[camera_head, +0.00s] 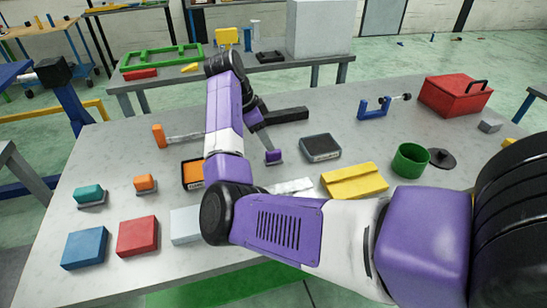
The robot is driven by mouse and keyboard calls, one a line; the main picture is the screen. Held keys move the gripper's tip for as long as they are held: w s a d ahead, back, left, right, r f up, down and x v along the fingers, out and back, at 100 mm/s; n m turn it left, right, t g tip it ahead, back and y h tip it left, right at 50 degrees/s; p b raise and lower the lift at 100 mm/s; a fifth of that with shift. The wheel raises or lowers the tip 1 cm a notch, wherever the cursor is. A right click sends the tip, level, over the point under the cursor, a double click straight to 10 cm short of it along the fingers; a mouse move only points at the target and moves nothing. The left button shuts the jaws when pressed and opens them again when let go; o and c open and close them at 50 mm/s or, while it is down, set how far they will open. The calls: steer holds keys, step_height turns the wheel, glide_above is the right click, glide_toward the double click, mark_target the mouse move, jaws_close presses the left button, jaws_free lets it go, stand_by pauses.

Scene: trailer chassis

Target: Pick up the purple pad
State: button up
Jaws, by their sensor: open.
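The purple pad (273,155) is a small block with a grey lower part, standing on the grey table right of my forearm. My gripper (266,143) points down from my wrist, with a grey finger reaching close above the pad. My arm hides part of the gripper. The jaws are open, and nothing shows held in them. I cannot tell whether a finger touches the pad.
A black-topped box (320,148) and a yellow box (354,182) lie right of the pad. A green cup (410,160) and red toolbox (455,95) stand farther right. Teal (89,193) and orange (145,183) pads sit left, behind blue (85,248) and red (137,236) blocks.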

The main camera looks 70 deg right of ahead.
mark_target(274, 152)
steer(key=p+x, duration=0.1)
steer(key=x, duration=0.6)
steer(key=shift+w+d+f+p, duration=0.1)
steer(key=shift+f+p, duration=0.1)
steer(key=shift+p, duration=0.15)
jaws_close()
